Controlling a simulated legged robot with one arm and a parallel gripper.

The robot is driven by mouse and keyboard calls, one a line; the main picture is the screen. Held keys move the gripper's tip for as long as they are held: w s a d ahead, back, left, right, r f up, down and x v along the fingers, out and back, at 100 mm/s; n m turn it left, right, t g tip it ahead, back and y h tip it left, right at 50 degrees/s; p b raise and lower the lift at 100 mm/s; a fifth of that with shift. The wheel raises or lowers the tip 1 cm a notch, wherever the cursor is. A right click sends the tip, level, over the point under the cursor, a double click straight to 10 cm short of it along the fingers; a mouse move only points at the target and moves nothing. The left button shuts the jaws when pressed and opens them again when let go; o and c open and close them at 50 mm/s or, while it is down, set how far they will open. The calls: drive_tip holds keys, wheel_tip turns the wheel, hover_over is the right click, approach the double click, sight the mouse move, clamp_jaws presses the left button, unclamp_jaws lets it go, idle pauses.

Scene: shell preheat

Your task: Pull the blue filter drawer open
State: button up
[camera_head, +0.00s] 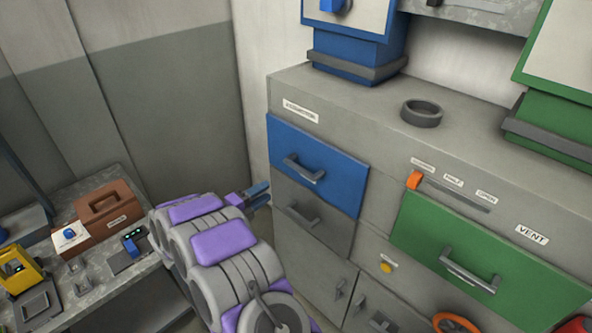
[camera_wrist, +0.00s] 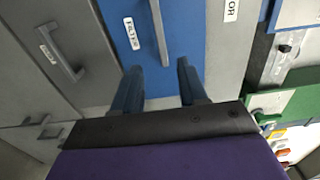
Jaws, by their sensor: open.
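The blue filter drawer (camera_head: 340,180) is in the upper left of the grey cabinet in the head view, and its front looks flush and shut. Its grey bar handle (camera_head: 304,169) is on the blue front. My gripper (camera_head: 262,193) is open and empty, left of the drawer front and apart from the handle. In the wrist view, the blue front (camera_wrist: 186,25) fills the top middle with a white label. The handle (camera_wrist: 158,30) runs upright there, in line with the gap between my fingers (camera_wrist: 159,76). The exact distance is hard to tell.
A grey drawer (camera_head: 300,210) sits just below the blue one. A green drawer (camera_head: 480,250) and an orange slider (camera_head: 414,180) are to the right. A grey ring (camera_head: 422,113) lies on the cabinet top. A side bench with a brown toolbox (camera_head: 104,208) stands at left.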

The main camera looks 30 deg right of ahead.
sight(298, 171)
drive_tip(key=b+x, duration=0.1)
drive_tip(key=x, duration=1.5)
drive_tip(key=shift+f+b, duration=0.1)
drive_tip(key=shift+b, duration=0.25)
clamp_jaws()
